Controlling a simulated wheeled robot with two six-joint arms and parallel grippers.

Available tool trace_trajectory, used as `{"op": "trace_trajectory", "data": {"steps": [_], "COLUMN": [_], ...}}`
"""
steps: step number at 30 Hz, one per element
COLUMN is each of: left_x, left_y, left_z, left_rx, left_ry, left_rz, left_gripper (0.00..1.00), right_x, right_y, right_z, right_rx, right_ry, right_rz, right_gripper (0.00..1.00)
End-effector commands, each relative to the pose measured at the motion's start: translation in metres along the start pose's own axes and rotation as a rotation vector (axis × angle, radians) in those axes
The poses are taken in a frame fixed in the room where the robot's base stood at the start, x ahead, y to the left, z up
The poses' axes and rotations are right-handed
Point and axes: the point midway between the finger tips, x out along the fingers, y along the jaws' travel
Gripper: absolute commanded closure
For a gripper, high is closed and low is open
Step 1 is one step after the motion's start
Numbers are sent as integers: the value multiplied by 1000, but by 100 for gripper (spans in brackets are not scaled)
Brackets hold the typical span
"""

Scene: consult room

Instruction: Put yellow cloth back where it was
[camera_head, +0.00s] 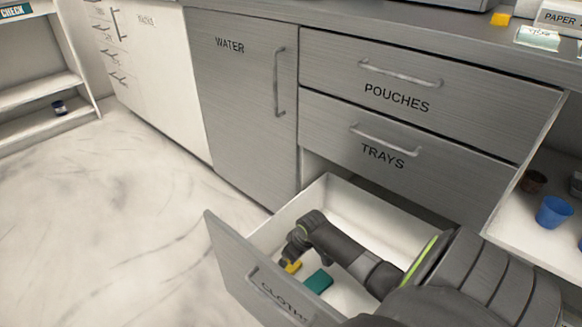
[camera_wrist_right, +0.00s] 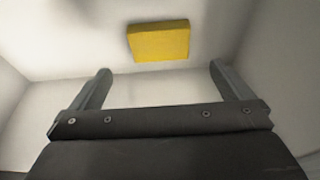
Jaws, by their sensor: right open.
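The yellow cloth (camera_head: 291,267) is a small folded block lying in the open drawer labelled CLOTHS (camera_head: 250,267), near its front. The right wrist view shows the yellow cloth (camera_wrist_right: 158,41) flat on the pale drawer floor, beyond my fingertips. My right gripper (camera_wrist_right: 160,70) is open and empty, its fingers apart. In the head view my right arm reaches down into the drawer, and my right gripper (camera_head: 290,253) is at the yellow cloth, partly covering it. My left gripper is not in view.
A teal cloth (camera_head: 318,282) lies in the drawer beside the yellow one. The drawer walls surround my right gripper. Shut POUCHES (camera_head: 420,85) and TRAYS (camera_head: 400,150) drawers are above. Another small yellow block (camera_head: 501,19) sits on the counter. A blue cup (camera_head: 554,212) stands on the right shelf.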

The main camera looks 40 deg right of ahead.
Motion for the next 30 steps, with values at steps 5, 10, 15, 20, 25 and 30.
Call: {"op": "trace_trajectory", "data": {"steps": [5,10,15,20,25,30], "left_x": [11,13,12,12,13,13], "left_y": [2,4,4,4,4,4], "left_z": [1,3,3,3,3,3], "left_rx": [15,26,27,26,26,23], "left_ry": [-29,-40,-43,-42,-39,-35], "left_rz": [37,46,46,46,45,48], "left_gripper": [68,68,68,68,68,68], "right_x": [-24,-29,-29,-29,-29,-29], "right_y": [1,0,0,0,0,0], "right_z": [0,0,0,0,0,0], "right_rx": [-1,0,1,0,0,0], "right_ry": [0,0,0,0,0,0], "right_rz": [1,0,0,0,0,0], "right_gripper": [0,0,0,0,0,0]}}
